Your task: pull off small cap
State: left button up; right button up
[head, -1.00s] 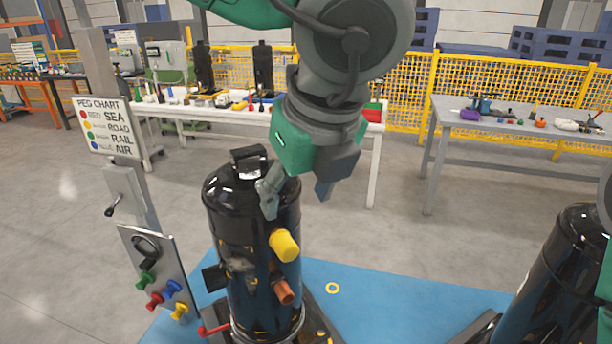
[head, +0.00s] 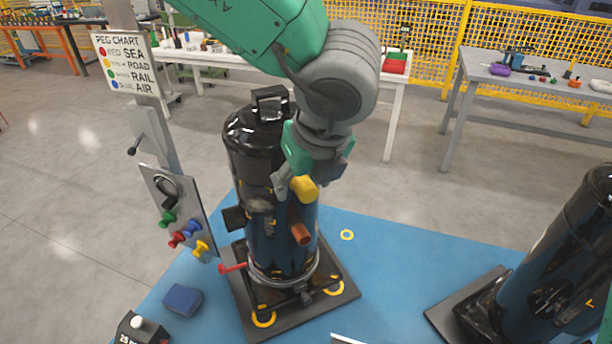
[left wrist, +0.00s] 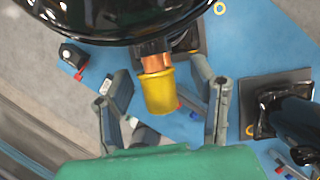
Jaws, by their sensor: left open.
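A black compressor (head: 255,150) stands upright on a dark base plate. A yellow cap (head: 304,189) sticks out from its side, with a copper-coloured stub (head: 301,234) below it. In the left wrist view, the yellow cap (left wrist: 159,92) sits on the end of a copper-coloured pipe (left wrist: 156,63). My left gripper (head: 306,177) is at the yellow cap, partly covering it in the head view. In the left wrist view my left gripper (left wrist: 160,98) is open, with a finger on each side of the cap and gaps between. My right gripper is out of view.
A post with a peg chart (head: 126,62) and a peg panel (head: 180,212) stands left of the compressor. A second black compressor (head: 560,265) stands at the right. A blue block (head: 183,300) lies on the blue mat (head: 385,262). Tables stand behind.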

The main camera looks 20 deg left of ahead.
pick_arm(q)
jog(key=shift+a, duration=0.1)
grip_shut()
jog(key=shift+s, duration=0.2)
dwell(0.5)
jog(key=s+d, duration=0.4)
jog(key=shift+s+d, duration=0.2)
jog(key=shift+d, duration=0.1)
dwell(0.7)
jog(key=shift+s+a, duration=0.1)
